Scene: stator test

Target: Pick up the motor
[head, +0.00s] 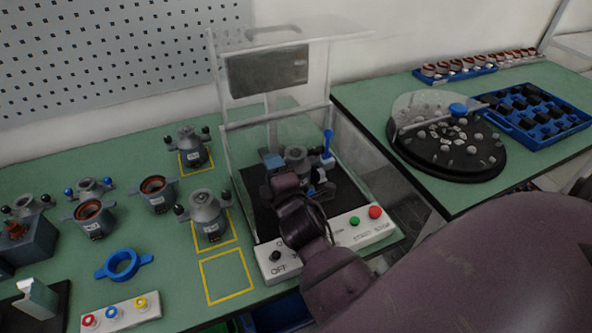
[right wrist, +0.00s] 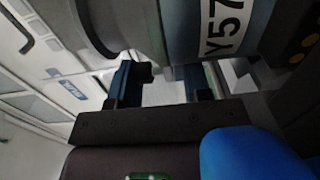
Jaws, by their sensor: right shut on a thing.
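A grey motor (head: 297,156) stands inside the clear-walled test box, on its dark floor. My right gripper (head: 296,180) reaches in through the open front and is shut on this motor; the arm hides its lower part. In the right wrist view the motor (right wrist: 168,32) fills the top, large and close, with a white label reading "Y57". The right gripper's fingers (right wrist: 165,82) show just below it; the exact contact is hidden. Other similar motors stand on the green table, one in a yellow square (head: 208,215) and one in another yellow square (head: 191,148). My left gripper is not in view.
The test box's clear walls (head: 222,85) and raised cover surround my right gripper. A control panel (head: 345,233) with buttons lies along its front. An empty yellow square (head: 228,277) is left of it. A blue ring (head: 108,270) and a button strip (head: 120,314) lie further left.

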